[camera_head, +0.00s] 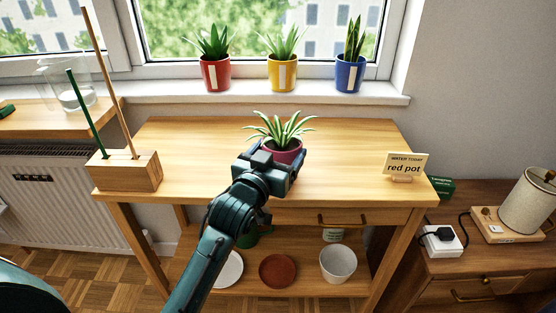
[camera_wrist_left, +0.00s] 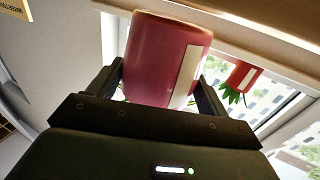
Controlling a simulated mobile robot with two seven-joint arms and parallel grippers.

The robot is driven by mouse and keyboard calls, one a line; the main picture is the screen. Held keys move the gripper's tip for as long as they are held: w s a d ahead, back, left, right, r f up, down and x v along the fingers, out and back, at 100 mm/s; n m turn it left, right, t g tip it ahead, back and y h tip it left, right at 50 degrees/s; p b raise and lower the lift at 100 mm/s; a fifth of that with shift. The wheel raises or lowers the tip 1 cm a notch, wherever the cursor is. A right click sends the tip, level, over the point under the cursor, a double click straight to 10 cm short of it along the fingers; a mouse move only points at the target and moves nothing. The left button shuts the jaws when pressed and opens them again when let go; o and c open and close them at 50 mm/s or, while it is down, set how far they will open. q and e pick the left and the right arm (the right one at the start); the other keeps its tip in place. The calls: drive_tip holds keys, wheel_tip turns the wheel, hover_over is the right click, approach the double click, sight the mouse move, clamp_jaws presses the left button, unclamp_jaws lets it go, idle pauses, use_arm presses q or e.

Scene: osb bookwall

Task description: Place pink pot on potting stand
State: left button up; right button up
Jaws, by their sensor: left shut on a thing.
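The pink pot (camera_head: 285,155) holds a spiky green plant and is upright over the middle of the wooden potting stand (camera_head: 190,145). My left gripper (camera_head: 277,154) is shut on the pot from the front, hiding much of it. In the left wrist view the pot (camera_wrist_left: 165,55), with a pale label on its side, sits between the two fingers. I cannot tell whether its base touches the stand top. My right gripper is not in view.
Red (camera_head: 215,74), yellow (camera_head: 282,73) and blue (camera_head: 350,74) potted plants stand on the windowsill. A wooden block with sticks (camera_head: 125,172) is at the stand's left edge. A "red pot" sign (camera_head: 404,166) is at its right. Stand top around the pot is clear.

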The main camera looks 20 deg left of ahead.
use_arm(q)
drive_tip(key=shift+f, duration=0.5)
drive_tip(key=o, duration=1.2)
drive_tip(key=shift+f, duration=0.15)
drive_tip(key=shift+o, duration=0.2)
